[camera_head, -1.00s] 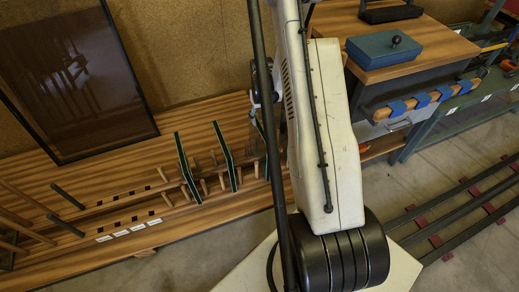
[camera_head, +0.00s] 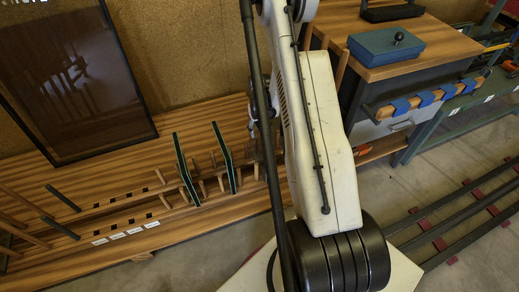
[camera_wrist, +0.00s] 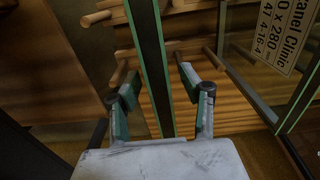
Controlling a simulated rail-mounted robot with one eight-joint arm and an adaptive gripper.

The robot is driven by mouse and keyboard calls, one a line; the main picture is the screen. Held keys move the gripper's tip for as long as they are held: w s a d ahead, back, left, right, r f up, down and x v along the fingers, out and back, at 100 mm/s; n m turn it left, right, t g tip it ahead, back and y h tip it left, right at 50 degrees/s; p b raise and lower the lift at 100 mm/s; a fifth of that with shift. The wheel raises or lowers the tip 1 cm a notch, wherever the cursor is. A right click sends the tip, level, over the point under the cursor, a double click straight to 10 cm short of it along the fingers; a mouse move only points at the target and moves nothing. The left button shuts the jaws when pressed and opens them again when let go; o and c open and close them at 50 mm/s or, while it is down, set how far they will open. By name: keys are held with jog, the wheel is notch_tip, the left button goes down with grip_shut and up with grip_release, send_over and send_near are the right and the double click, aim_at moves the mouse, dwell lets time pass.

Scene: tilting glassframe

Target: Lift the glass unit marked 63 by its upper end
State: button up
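In the wrist view my gripper (camera_wrist: 158,80) is open, one finger on each side of a glass unit (camera_wrist: 149,45) seen edge-on, with a dark edge and green borders. Gaps show between the fingers and the unit. In the head view two green-edged glass units, the left one (camera_head: 185,168) and the right one (camera_head: 224,158), lean upright in a wooden rack (camera_head: 120,200). No mark 63 is legible, so I cannot tell which unit is between the fingers.
Another pane with a printed white label (camera_wrist: 286,30) stands at the right in the wrist view. Wooden pegs (camera_wrist: 126,54) stick out near the fingers. A large dark framed pane (camera_head: 70,80) leans at the back left. A wooden-topped bench (camera_head: 385,62) carries a blue box (camera_head: 388,48).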

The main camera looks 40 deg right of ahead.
grip_shut()
jog(key=shift+r, duration=0.15)
notch_tip(320, 180, up, 10)
jog(key=p, duration=0.3)
dwell(0.5)
